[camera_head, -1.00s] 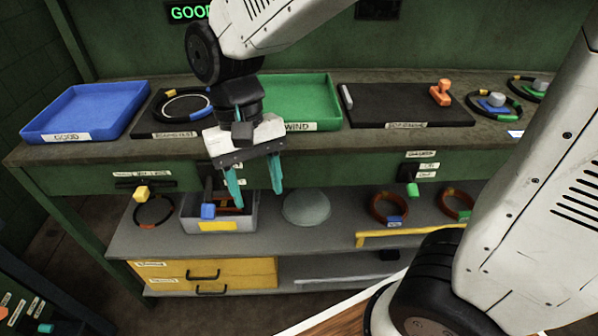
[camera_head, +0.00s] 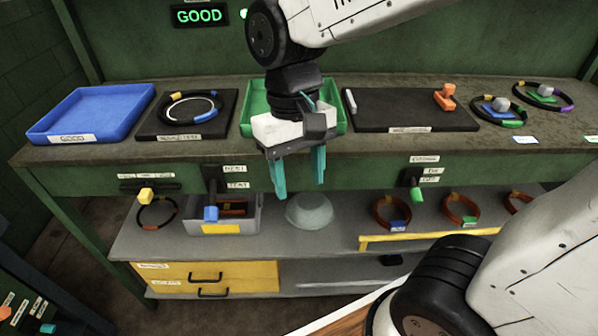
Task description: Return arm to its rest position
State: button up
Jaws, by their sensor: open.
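My gripper (camera_head: 299,188) hangs in front of the workbench, fingers pointing down. Its two teal fingers are apart with nothing between them. It covers part of the green tray (camera_head: 258,95) behind it. My white arm reaches in from the upper right. A black ring with yellow and blue parts (camera_head: 176,96) lies on the black mat (camera_head: 222,121) left of the gripper, with a pale ring inside it.
A blue tray (camera_head: 98,93) labelled GOOD stands at the left. A dark mat (camera_head: 395,112) right of the green tray holds an orange piece (camera_head: 446,96). More rings lie at the far right. The lower shelf holds a grey bin (camera_head: 248,218), a dome (camera_head: 309,211) and reddish rings. A sign (camera_head: 199,16) reads GOOD.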

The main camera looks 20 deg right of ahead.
dwell(0.3)
jog(key=s+d+r+m+t, duration=0.1)
jog(key=s+d+r+t, duration=0.2)
jog(key=s+d, duration=0.3)
jog(key=d, duration=0.4)
jog(key=shift+s+d+r+t, duration=0.15)
jog(key=shift+s+r+t, duration=0.15)
jog(key=shift+r, duration=0.05)
dwell(1.7)
